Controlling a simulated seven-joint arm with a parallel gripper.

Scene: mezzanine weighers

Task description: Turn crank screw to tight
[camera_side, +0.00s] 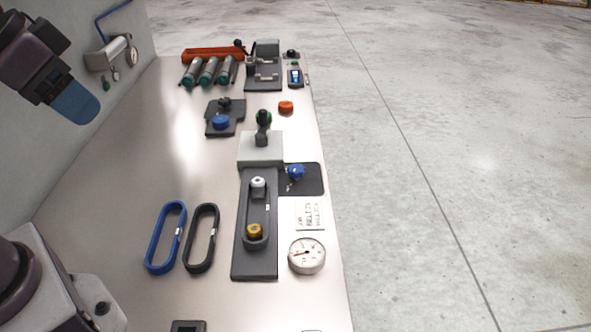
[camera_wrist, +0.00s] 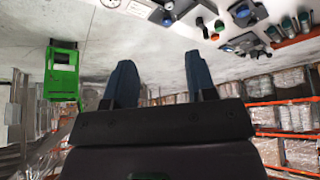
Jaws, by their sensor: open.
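A dark plate (camera_side: 257,270) lies on the bench, carrying a belt looped around a white-topped pulley (camera_side: 258,183) and a yellow-topped one (camera_side: 254,231). My gripper (camera_side: 75,102) is at the upper left, well above and apart from the bench items. In the wrist view my gripper (camera_wrist: 161,70) has two blue fingers spread apart with nothing between.
A blue belt (camera_side: 150,245) and a black belt (camera_side: 189,250) lie left of the plate. A gauge (camera_side: 306,256), a label card (camera_side: 309,214) and a blue knob (camera_side: 296,172) are on its right. The bench's left middle is clear.

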